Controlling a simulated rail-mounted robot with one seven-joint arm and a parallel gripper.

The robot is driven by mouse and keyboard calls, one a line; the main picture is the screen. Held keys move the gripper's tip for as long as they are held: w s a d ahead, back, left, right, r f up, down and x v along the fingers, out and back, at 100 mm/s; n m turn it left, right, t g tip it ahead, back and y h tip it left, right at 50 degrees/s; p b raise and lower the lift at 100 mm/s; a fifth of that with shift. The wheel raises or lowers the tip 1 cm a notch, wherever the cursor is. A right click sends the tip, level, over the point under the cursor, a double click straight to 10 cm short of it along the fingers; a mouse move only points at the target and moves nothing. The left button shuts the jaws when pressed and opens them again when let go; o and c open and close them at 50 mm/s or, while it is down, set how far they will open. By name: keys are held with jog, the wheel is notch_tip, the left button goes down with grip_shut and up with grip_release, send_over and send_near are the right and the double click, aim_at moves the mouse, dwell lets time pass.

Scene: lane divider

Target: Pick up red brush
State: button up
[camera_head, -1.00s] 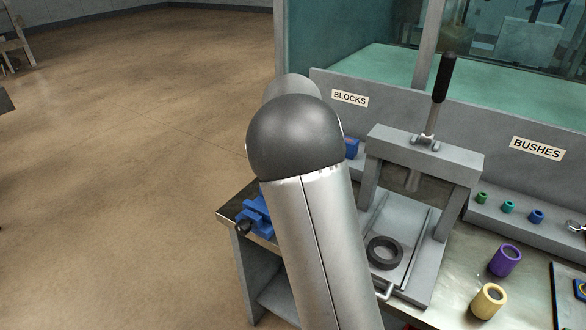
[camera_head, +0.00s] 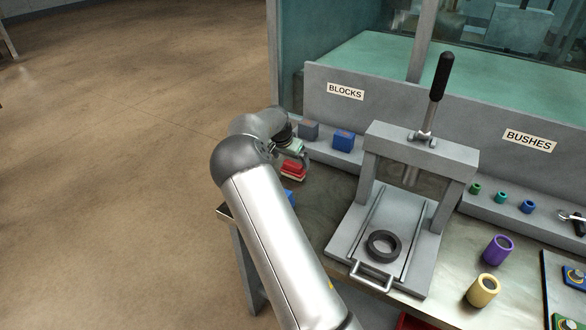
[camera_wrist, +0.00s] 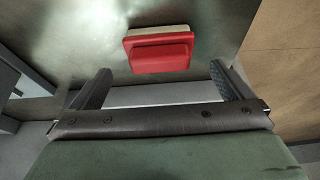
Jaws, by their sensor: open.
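The red brush (camera_head: 293,171) lies on the bench's left part, below the BLOCKS label, partly covered by my arm's end. It has a red handle block on a pale base. In the wrist view, the brush (camera_wrist: 160,51) is beyond the fingertips, roughly centred between them. My gripper (camera_wrist: 160,72) is open with nothing between its two dark fingers. In the head view its fingers are hard to make out beside the brush.
A grey block (camera_head: 309,130) and a blue block (camera_head: 343,140) stand on the back ledge. A blue object (camera_head: 288,197) shows beside my arm. The press (camera_head: 420,150) with a dark ring (camera_head: 383,246) stands to the right. Purple (camera_head: 498,249) and yellow (camera_head: 483,290) bushes are further right.

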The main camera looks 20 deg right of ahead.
aim_at(293, 163)
jog(key=shift+p+x, duration=1.15)
jog(key=shift+x, duration=1.8)
jog(key=shift+w, duration=0.1)
jog(key=c, duration=0.9)
